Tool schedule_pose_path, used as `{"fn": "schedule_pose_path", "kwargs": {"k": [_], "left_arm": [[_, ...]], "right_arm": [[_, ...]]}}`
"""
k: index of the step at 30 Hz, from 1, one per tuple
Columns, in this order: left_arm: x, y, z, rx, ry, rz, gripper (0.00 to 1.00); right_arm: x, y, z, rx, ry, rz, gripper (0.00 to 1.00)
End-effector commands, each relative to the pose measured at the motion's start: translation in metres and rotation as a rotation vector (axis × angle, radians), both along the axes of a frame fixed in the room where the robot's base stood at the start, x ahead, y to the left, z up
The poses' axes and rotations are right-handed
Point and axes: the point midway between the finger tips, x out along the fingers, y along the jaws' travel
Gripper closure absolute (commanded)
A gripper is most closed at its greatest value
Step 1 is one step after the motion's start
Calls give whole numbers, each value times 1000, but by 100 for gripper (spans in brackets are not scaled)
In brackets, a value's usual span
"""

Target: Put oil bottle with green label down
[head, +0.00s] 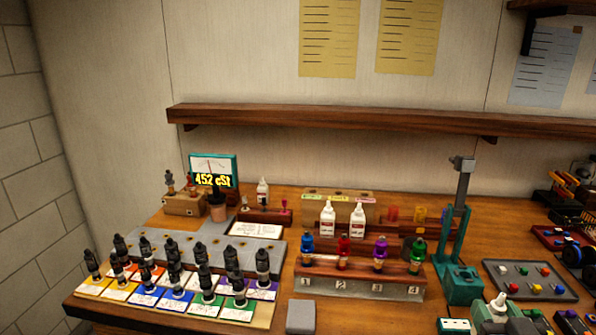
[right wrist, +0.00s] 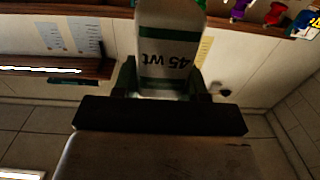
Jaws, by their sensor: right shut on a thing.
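The oil bottle with the green label (right wrist: 168,35) fills the top middle of the right wrist view. It is white with green bands and reads "45 wt" upside down. My right gripper (right wrist: 165,82) is shut on it, with a finger on each side. In the head view, a pale nozzle and greenish-white top of what looks like this bottle (head: 499,303) show at the lower right edge; the gripper there is hard to make out. Two white bottles with red labels (head: 327,220) stand upright on the wooden rack. My left gripper is not in view.
Black shocks stand on coloured cards (head: 160,298) at the left. A grey block (head: 301,316) lies at the front edge.

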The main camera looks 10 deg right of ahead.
Motion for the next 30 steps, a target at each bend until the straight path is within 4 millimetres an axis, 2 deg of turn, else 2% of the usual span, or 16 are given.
{"fn": "schedule_pose_path", "kwargs": {"k": [3, 7, 12, 15, 19, 25, 28, 30], "left_arm": [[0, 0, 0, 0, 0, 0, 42], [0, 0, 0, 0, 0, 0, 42], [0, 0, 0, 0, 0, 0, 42], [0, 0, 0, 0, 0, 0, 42], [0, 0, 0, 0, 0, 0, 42], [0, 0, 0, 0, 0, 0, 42], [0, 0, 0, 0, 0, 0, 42], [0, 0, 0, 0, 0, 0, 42]], "right_arm": [[-5, 35, -36, 5, 25, 45, 86], [-17, 85, -71, 3, 30, 108, 86], [-35, 143, -96, 5, 15, 179, 86], [-43, 164, -101, 5, 4, 204, 86], [-47, 176, -102, 4, -6, 218, 86], [-47, 176, -102, 4, -8, 218, 86], [-44, 168, -100, -1, -6, 210, 86], [-38, 154, -96, -6, -1, 193, 86]]}}
